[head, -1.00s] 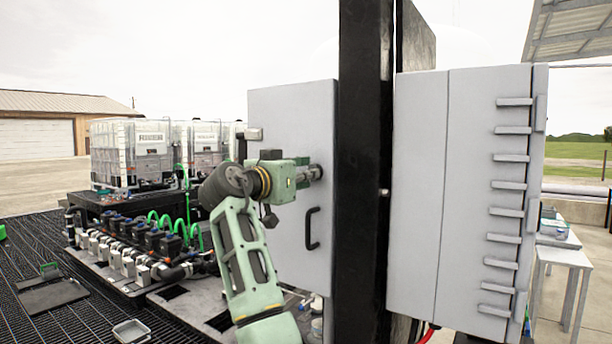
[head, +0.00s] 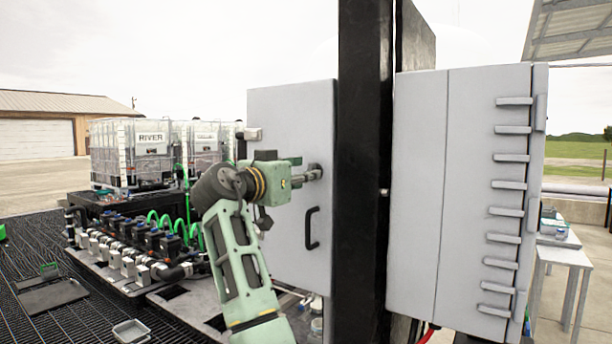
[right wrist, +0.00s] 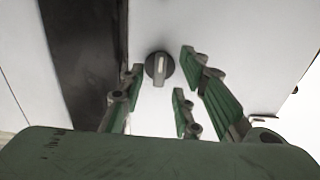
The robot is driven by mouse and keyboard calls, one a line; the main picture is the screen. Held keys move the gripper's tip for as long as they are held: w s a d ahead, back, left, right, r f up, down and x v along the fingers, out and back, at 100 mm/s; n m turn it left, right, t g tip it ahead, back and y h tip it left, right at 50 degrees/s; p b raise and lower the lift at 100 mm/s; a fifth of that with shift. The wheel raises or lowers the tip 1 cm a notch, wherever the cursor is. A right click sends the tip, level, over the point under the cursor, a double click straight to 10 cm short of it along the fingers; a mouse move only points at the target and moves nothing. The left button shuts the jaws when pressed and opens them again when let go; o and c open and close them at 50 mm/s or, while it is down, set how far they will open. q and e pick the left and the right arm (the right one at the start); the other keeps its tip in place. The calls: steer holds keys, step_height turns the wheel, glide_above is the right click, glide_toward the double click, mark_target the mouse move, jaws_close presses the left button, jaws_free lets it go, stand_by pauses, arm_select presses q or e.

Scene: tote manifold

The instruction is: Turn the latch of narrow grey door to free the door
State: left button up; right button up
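The narrow grey door (head: 285,115) stands upright left of the black post in the head view. Its small dark latch (head: 316,170) sits near the door's right edge, above a black pull handle (head: 312,228). In the right wrist view the latch (right wrist: 159,68) is a round knob with a pale mark running nearly up and down. My right gripper (head: 300,170) is open in front of the latch, its green fingers spread to either side of the knob in the right wrist view. Nothing is held; I cannot tell whether a finger touches the knob. My left gripper is not in view.
A black post (head: 362,200) stands just right of the door, and a grey cabinet (head: 415,200) with several hinges is beyond it. Left are clear tanks (head: 150,165) and a manifold with green hoses (head: 160,225). The air left of the door is open.

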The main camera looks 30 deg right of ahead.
steer(key=v, duration=1)
steer(key=shift+a, duration=0.3)
steer(key=shift+f, duration=0.15)
